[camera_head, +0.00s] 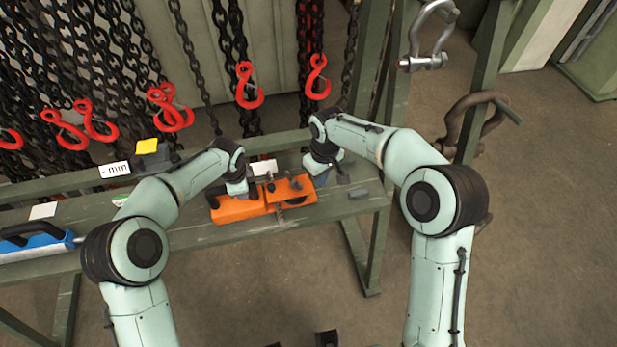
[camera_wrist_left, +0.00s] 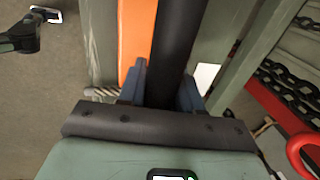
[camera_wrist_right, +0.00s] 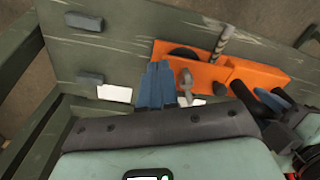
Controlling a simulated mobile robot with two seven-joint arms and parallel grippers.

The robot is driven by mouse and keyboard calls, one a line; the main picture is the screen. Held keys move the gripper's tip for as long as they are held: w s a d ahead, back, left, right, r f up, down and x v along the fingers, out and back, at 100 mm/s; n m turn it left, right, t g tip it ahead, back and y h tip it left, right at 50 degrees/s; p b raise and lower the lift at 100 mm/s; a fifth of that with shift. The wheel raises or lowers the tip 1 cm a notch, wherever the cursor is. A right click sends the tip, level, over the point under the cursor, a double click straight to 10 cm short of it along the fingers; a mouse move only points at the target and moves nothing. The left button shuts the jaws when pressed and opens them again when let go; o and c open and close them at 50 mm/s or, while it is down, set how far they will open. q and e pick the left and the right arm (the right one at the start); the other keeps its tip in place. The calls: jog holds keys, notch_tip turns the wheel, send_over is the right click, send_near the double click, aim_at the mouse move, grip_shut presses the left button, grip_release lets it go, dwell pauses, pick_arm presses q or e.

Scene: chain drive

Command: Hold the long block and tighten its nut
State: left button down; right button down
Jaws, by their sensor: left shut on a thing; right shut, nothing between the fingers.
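The orange long block (camera_head: 232,208) lies on the green bench, with a threaded metal rod (camera_wrist_right: 222,42) crossing it. My left gripper (camera_head: 250,190) is shut on a dark bar (camera_wrist_left: 176,40) that runs beside the orange block; I take it for the block's handle. A small grey metal piece, perhaps the nut (camera_wrist_right: 184,84), stands upright at the block's edge in the right wrist view. My right gripper (camera_wrist_right: 157,70) is shut and empty just beside this grey piece, at the block's right end. Whether they touch cannot be told.
The bench (camera_head: 360,200) is clear at its right end except for small grey blocks (camera_wrist_right: 84,21) and white labels. A blue tool (camera_head: 38,245) lies at the left. Red hooks (camera_head: 248,85) on chains hang behind, and a shackle (camera_head: 430,40) hangs at the upper right.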

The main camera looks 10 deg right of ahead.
aim_at(294, 182)
jog(key=w+d+r+n+t+y, duration=0.1)
jog(key=w+d+r+n+y, duration=0.2)
jog(key=d+y, duration=0.4)
jog(key=shift+m, duration=0.6)
jog(key=x, duration=0.3)
jog(key=a+x, duration=0.1)
jog(key=x, duration=0.3)
jog(key=r+x, duration=0.1)
jog(key=x, duration=0.3)
jog(key=shift+s+a, duration=0.15)
jog(key=shift+a, duration=0.15)
jog(key=shift+s+a, duration=0.25)
jog(key=shift+a, duration=0.2)
jog(key=shift+s+a+m+t, duration=0.1)
jog(key=shift+s+m+t, duration=0.15)
jog(key=shift+m, duration=0.3)
jog(key=shift+s+a+m+t, duration=0.15)
jog(key=shift+m+t, duration=0.2)
jog(key=shift+m, duration=0.2)
